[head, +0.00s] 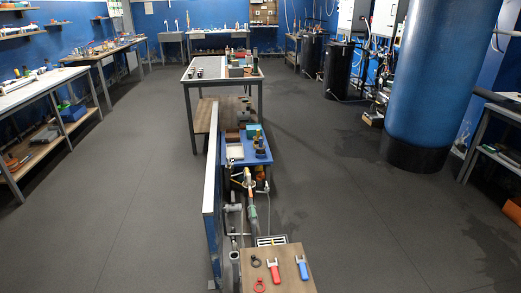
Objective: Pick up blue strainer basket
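I cannot surely make out a blue strainer basket. A small blue-handled item (302,268) lies on the wooden top at the bottom centre, but it is too small to tell what it is. Neither of my grippers is in view.
The wooden top (285,279) also bears a red-handled item (273,270) and dark and red rings. Behind it are pipes, a blue table (236,159) and a grey table (222,80). A large blue column (431,80) stands right. Floor is open on both sides.

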